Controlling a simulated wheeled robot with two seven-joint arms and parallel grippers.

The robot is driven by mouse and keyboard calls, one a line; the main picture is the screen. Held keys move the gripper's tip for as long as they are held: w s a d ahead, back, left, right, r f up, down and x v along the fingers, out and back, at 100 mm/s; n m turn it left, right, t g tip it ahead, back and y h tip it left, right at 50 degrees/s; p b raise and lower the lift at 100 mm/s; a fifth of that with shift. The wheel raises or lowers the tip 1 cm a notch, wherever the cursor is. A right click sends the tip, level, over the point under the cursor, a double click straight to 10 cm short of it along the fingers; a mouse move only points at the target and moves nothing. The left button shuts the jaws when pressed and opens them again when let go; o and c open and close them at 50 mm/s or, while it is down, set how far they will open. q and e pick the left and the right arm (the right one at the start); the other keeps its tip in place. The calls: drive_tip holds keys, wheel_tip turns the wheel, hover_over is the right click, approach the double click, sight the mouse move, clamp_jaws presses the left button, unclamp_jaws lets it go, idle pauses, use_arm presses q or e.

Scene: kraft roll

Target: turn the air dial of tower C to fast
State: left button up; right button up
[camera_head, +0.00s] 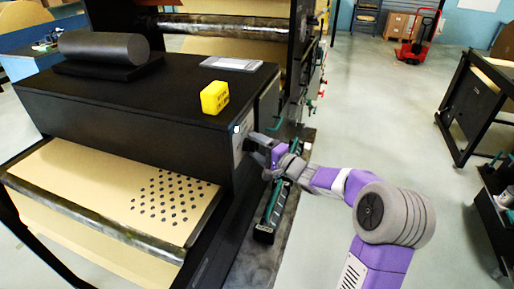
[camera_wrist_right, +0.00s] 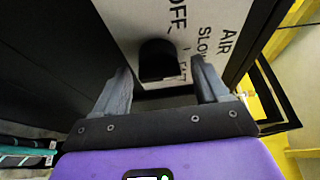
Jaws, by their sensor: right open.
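The air dial (camera_wrist_right: 158,58) is a black knob on a pale panel (camera_wrist_right: 122,18) in the right wrist view. The panel carries the words AIR, SLOW and OFF, with a further word partly hidden. The knob hides its own pointer, so its setting cannot be told. My right gripper (camera_wrist_right: 161,68) is open, with one finger on each side of the knob; contact cannot be told. In the head view my right gripper (camera_head: 256,143) is at the pale panel (camera_head: 238,146) on the end of the black machine. My left gripper is not in view.
A yellow block (camera_head: 214,97), a grey plate (camera_head: 231,63) and a dark roll (camera_head: 104,47) lie on the black machine top (camera_head: 165,100). A dark rail with green parts (camera_head: 272,205) runs below my right arm. Floor to the right is clear up to a black-framed table (camera_head: 478,105).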

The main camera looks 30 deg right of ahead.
drive_tip(key=c, duration=1.1)
drive_tip(key=shift+o, duration=0.2)
drive_tip(key=shift+d+r+m+g+y+p, duration=0.15)
drive_tip(key=shift+m+g+p, duration=0.65)
drive_tip(key=shift+m+p, duration=1.15)
drive_tip(key=shift+a+f+m+g+y+p, duration=0.2)
drive_tip(key=shift+m+g+p, duration=0.85)
drive_tip(key=shift+p, duration=1.65)
drive_tip(key=shift+d+r+m+g+y+p, duration=0.2)
drive_tip(key=shift+m+g+p, duration=0.35)
drive_tip(key=shift+m+p, duration=1.5)
drive_tip(key=shift+n, duration=0.25)
